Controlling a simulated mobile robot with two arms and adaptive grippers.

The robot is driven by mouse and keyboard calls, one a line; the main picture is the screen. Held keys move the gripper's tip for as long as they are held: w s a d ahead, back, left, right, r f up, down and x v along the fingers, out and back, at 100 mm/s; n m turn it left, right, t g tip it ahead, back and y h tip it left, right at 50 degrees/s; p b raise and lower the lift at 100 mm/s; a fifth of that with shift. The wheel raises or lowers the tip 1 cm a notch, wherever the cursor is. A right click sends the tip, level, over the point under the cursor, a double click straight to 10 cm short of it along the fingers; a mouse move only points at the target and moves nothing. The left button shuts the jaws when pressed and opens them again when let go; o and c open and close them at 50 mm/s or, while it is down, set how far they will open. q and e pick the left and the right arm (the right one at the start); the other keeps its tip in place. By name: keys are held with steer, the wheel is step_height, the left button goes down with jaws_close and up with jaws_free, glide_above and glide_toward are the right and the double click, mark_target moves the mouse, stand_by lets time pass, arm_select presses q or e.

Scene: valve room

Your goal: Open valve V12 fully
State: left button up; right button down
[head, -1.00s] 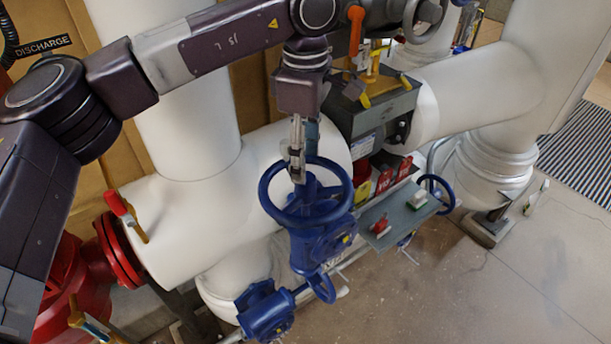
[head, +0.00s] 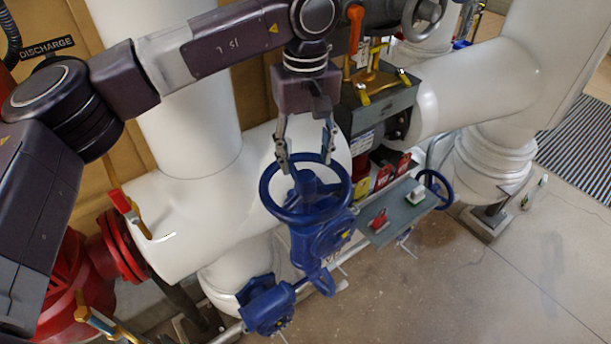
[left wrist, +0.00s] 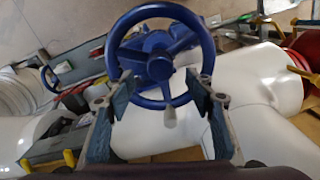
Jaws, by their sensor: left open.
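A blue handwheel (head: 305,218) sits on a blue valve body (head: 318,243) in front of the white pipes. No V12 label is readable on it. My left gripper (head: 305,160) is open and empty, with its fingers spread over the far side of the wheel. In the left wrist view the wheel's hub (left wrist: 159,66) shows beyond the gripper (left wrist: 163,92), with the near rim between the fingers. A pale knob (left wrist: 169,117) stands at that near rim. I cannot tell whether the fingers touch the rim. My right gripper is not in view.
A grey shelf (head: 400,215) with small red and white items stands right of the wheel. A grey box (head: 385,105) with yellow parts is behind it. Red flanged piping (head: 75,285) is at lower left. The floor (head: 450,290) at lower right is clear.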

mark_target(305, 176)
arm_select(q)
steer(key=m, duration=0.7)
steer(key=shift+p, duration=0.3)
steer(key=shift+f+b, duration=2.35)
steer(key=shift+f, duration=0.85)
steer(key=shift+s+f, duration=0.15)
steer(key=shift+s, duration=0.05)
steer(key=shift+o, duration=0.4)
steer(key=shift+w, duration=0.1)
steer(key=c, duration=1.1)
